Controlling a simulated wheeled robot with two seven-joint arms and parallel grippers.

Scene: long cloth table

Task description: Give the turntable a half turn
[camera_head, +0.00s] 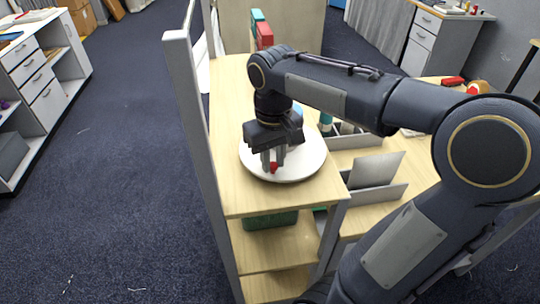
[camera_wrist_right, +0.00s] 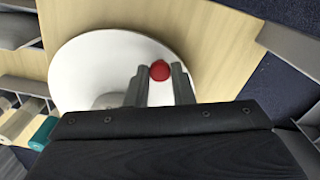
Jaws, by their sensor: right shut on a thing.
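The white round turntable (camera_head: 312,160) lies on the light wooden shelf top in the head view. It also fills much of the right wrist view (camera_wrist_right: 85,62). A small red knob (camera_head: 274,168) is near the turntable's front edge; it shows in the right wrist view (camera_wrist_right: 160,70) as a round red top. My right gripper (camera_head: 273,162) points down over the turntable and is shut on the red knob, which sits between its two fingers. Part of the turntable is hidden beneath my right gripper and wrist. My left gripper is not in view.
A grey post (camera_head: 190,120) stands at the shelf's left edge. Grey metal dividers (camera_head: 374,170) stand right of the turntable. A red and a green object (camera_head: 262,32) stand behind. A blue item is partly hidden behind my wrist. Dark carpet lies open to the left.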

